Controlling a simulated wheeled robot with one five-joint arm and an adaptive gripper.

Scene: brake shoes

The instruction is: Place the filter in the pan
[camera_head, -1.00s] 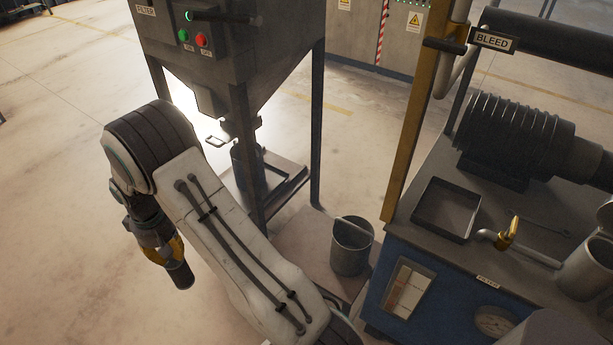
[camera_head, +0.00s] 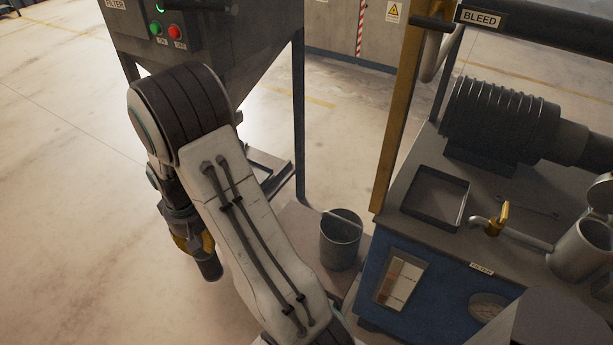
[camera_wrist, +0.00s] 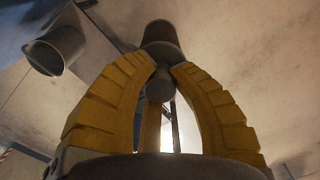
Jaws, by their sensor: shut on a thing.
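My gripper (camera_head: 198,245) hangs low over the floor at the left in the head view, with its yellow fingers shut on the filter. The filter is a dark cylinder (camera_head: 210,267) pointing down below the fingers. In the wrist view the filter (camera_wrist: 160,36) sticks out past the closed yellow fingertips (camera_wrist: 164,72), held by its narrower end. The pan (camera_head: 437,196) is a shallow, dark, square tray on the workbench at the right in the head view. It looks empty and stands well to the right of my gripper.
A grey bucket (camera_head: 341,242) stands on the floor between my arm and the blue workbench (camera_head: 362,290); it also shows in the wrist view (camera_wrist: 62,46). A yellow post (camera_head: 398,130) rises beside the bench. A ribbed motor (camera_head: 500,120) and a tap (camera_head: 497,220) flank the pan.

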